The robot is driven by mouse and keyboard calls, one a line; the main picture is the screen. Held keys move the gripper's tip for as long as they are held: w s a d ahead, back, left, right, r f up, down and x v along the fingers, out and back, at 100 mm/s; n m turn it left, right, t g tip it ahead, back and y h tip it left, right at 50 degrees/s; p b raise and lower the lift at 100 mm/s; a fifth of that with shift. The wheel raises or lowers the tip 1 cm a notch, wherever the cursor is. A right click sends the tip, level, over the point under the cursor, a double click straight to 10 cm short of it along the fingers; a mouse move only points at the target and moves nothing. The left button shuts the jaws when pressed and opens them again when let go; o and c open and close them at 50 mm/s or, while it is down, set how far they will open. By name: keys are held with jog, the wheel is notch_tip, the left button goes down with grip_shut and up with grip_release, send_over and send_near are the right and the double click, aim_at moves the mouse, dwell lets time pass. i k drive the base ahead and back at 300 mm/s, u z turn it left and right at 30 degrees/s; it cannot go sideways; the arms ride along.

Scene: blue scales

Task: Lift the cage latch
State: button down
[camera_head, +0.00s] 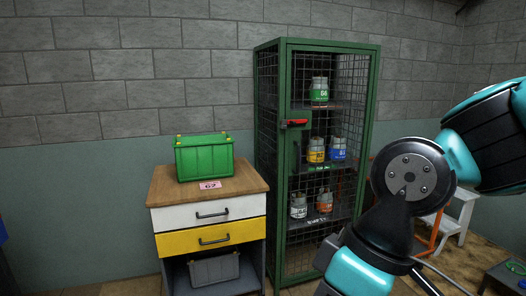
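The green mesh cage (375,90) stands upright against the wall, with its door closed as far as I can see. Its latch (296,122) is a red handle on a dark green plate at the left edge of the door, about mid-height. The red handle lies roughly level. My arm, teal and black, fills the right side of the view, in front of the cage's lower right part. My gripper is not in view, and nothing of mine touches the latch.
Several small canisters stand on the cage shelves, among them a green one (319,92). A wooden-topped cabinet (163,186) with drawers stands left of the cage and bears a green crate (204,158). A white step stool (462,215) stands behind my arm at right.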

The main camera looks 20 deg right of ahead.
aim_at(293, 122)
jog(key=z, duration=0.25)
jog(key=i, duration=1.8)
jog(key=z, duration=0.25)
